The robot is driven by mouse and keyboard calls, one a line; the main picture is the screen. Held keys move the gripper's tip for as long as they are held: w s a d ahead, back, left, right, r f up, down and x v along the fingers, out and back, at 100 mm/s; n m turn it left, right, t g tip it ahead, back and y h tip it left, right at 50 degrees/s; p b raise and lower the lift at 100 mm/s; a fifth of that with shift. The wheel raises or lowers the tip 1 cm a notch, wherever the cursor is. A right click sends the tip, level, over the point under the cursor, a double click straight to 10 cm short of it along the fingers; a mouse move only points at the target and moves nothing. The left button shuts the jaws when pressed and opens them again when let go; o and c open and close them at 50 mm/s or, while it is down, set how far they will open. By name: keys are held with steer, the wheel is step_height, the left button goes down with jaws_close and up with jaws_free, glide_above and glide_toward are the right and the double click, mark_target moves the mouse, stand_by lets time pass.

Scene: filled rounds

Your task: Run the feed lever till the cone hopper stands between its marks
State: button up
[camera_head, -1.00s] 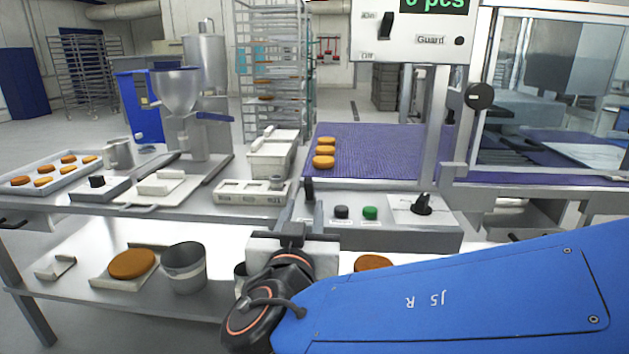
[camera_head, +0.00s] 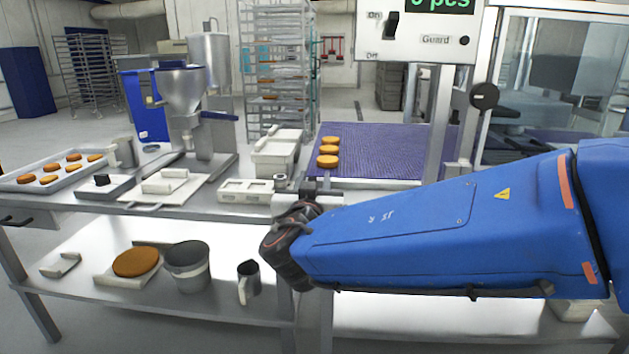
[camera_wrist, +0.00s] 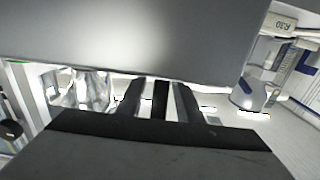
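The cone hopper (camera_head: 182,92) is a grey metal funnel on a filler stand at the back left of the bench. A blue lever (camera_head: 218,116) sticks out to the right below its cone. Marks on the hopper and the level inside are too small to make out. My gripper (camera_head: 308,186) is over the bench's front edge, right of and nearer than the hopper, well apart from the lever. In the wrist view its dark fingers (camera_wrist: 160,100) show in the middle, but their opening is unclear.
A white lidded box (camera_head: 277,155) and a low white tray (camera_head: 250,190) lie between my gripper and the hopper. A tray of brown rounds (camera_head: 55,172) is at the far left. The purple belt (camera_head: 375,150) carries several rounds. A guard panel stands at right.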

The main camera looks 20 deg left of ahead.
steer(key=shift+w, duration=0.1)
steer(key=shift+c, duration=0.6)
jaws_close()
steer(key=shift+w+g, duration=0.1)
steer(key=shift+g, duration=0.2)
steer(key=shift+w+a+f+g+h, duration=0.1)
steer(key=shift+w+g+h, duration=0.2)
steer(key=shift+g, duration=0.5)
steer(key=shift+w+a+g+h, duration=0.15)
steer(key=shift+w+g, duration=0.25)
steer(key=shift+g, duration=0.4)
steer(key=shift+w+a+f+g+h, duration=0.1)
steer(key=shift+w+f+g+h, duration=0.15)
steer(key=shift+g, duration=0.65)
steer(key=shift+w+f+g+h, duration=0.2)
steer(key=shift+w+g, duration=0.05)
steer(key=shift+g, duration=0.65)
steer(key=shift+o, duration=0.6)
jaws_free()
